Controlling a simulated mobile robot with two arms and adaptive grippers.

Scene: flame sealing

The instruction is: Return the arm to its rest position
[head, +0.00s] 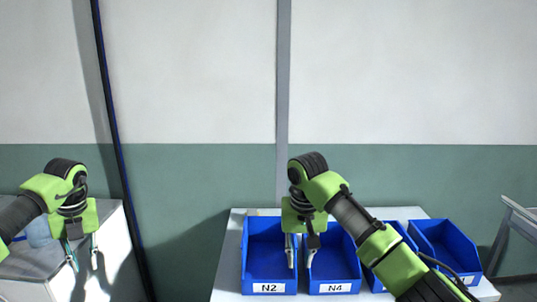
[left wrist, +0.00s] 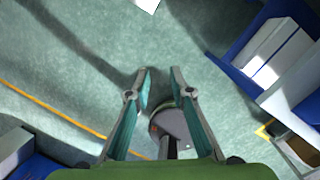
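My left gripper (head: 82,262) hangs at the left of the head view, fingers pointing down, in front of a grey-white cabinet. Its two fingers are apart. The left wrist view shows the same gripper (left wrist: 158,82) with its fingers spread and nothing gripped between them, above a green floor. My right gripper (head: 301,260) points down over the blue bins in the middle of the head view. Its fingers are apart with nothing visible between them. I cannot tell how high its tips are above the bins.
Blue bin N2 (head: 258,262), blue bin N4 (head: 340,267) and other blue bins (head: 446,238) stand on a white table (head: 230,262). The cabinet (head: 113,240) is at the left. A metal frame (head: 521,212) is at the right edge.

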